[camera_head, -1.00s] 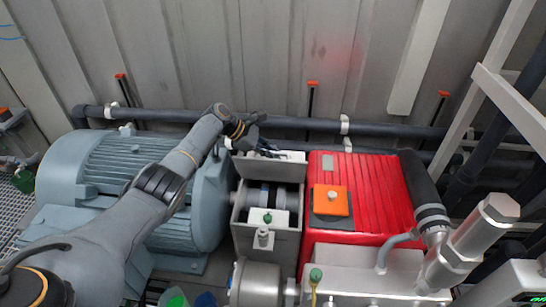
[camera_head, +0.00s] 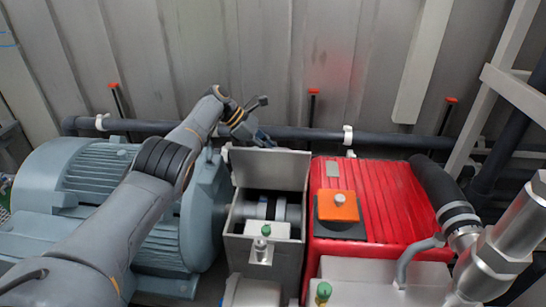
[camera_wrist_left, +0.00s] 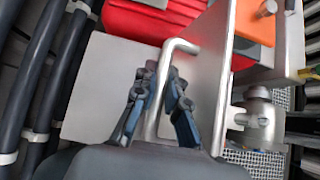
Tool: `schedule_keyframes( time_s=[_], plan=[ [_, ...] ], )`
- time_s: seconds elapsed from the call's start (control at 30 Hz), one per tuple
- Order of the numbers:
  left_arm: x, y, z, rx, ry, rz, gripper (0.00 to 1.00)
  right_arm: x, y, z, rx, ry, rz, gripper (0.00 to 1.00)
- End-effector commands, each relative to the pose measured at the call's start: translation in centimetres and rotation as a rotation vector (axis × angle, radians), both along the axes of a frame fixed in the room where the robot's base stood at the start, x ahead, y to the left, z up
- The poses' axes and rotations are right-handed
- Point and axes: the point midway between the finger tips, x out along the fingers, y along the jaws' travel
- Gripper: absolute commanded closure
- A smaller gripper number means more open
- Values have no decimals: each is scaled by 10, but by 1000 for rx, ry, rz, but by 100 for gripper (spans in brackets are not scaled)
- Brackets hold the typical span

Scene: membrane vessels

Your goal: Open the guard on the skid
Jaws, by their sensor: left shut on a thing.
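The guard (camera_head: 270,168) is a flat grey metal plate standing raised at the back of the open grey box (camera_head: 282,247) between the motor and the red housing. Inside the box, a dark shaft coupling (camera_head: 265,209) shows uncovered. In the left wrist view my left gripper (camera_wrist_left: 162,80) is shut on a bent metal handle (camera_wrist_left: 181,45), with one finger on each side of the rod. The guard plate (camera_wrist_left: 207,78) is beside the fingers there. My right gripper is in neither view.
The blue-grey motor (camera_head: 95,165) stands left, under my arm. The red ribbed housing (camera_head: 385,195) with an orange block (camera_head: 337,206) is close on the right. A dark pipe (camera_head: 380,139) runs along the wall behind the guard.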

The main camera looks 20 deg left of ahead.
Motion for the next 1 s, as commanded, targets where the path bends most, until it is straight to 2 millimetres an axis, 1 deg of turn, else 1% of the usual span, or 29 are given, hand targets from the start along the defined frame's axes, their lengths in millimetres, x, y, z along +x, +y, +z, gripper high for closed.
schedule_keyframes(
  time_s=[0.4, 0.43, 0.47, 0.7, 0.8, 0.93, 1.0],
  plan=[
    [-1, 0, 0, -1, 4, -1, 100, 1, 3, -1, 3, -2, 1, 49],
    [-1, 0, 0, -1, 4, -1, 84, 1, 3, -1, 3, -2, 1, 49],
    [-1, 0, 0, -1, 4, -1, 78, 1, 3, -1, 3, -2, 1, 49],
    [0, 0, 0, -1, 3, -1, 78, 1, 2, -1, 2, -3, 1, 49],
    [0, 1, 1, -1, 1, -1, 78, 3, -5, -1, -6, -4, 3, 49],
    [-2, 9, 10, -2, -1, -1, 78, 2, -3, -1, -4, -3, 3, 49],
    [-5, 18, 18, 0, -1, 0, 78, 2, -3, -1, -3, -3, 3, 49]
  ],
)
